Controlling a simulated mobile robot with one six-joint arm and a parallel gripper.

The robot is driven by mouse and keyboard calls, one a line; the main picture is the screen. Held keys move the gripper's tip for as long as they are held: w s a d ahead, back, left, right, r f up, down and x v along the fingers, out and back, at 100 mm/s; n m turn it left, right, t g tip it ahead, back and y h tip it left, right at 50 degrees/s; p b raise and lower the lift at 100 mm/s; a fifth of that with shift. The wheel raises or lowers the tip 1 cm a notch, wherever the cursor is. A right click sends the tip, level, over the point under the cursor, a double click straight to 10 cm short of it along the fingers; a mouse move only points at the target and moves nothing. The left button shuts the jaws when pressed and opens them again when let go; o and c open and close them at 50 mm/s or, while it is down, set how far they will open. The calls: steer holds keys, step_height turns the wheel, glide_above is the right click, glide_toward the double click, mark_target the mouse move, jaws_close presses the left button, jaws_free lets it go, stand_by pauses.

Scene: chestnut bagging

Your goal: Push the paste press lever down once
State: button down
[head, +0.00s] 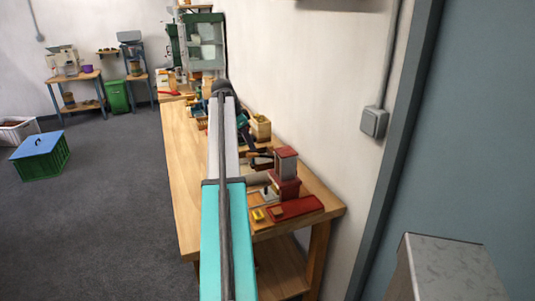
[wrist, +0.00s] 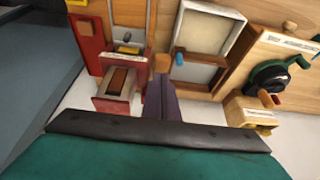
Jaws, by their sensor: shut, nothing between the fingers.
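In the wrist view the press (wrist: 122,95) is left of centre, seen from above. My gripper (wrist: 163,80) is shut and empty, its dark fingers pointing up the picture just right of the press. A small tan wooden knob (wrist: 162,63), which looks like the lever's end, sits just beyond the fingertips. I cannot tell whether the fingers touch it. My arm hides much of this area in the head view.
The wooden bench (head: 185,180) runs along the wall. A red tray (head: 295,208) lies at its front edge. A framed box (wrist: 205,35) and a green crank device (wrist: 275,78) are right of my gripper in the wrist view. A green crate (head: 42,158) stands on the floor.

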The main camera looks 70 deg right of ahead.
mark_target(248, 154)
steer(key=shift+f, duration=0.1)
steer(key=shift+w+a+f+b, duration=0.1)
steer(key=shift+f+b, duration=0.1)
steer(key=shift+f, duration=0.3)
steer(key=shift+w+a+f+b, duration=0.1)
steer(key=shift+f+b, duration=0.05)
steer(key=shift+f, duration=0.35)
steer(key=shift+w+a+f+b, duration=0.15)
steer(key=shift+f+b, duration=0.2)
steer(key=shift+f, duration=0.9)
steer(key=shift+w+a+f+b, duration=0.1)
steer(key=shift+f+b, duration=0.1)
steer(key=shift+f, duration=0.3)
steer(key=shift+w+f+b, duration=0.1)
steer(key=shift+f+b, duration=0.05)
steer(key=shift+f, duration=0.45)
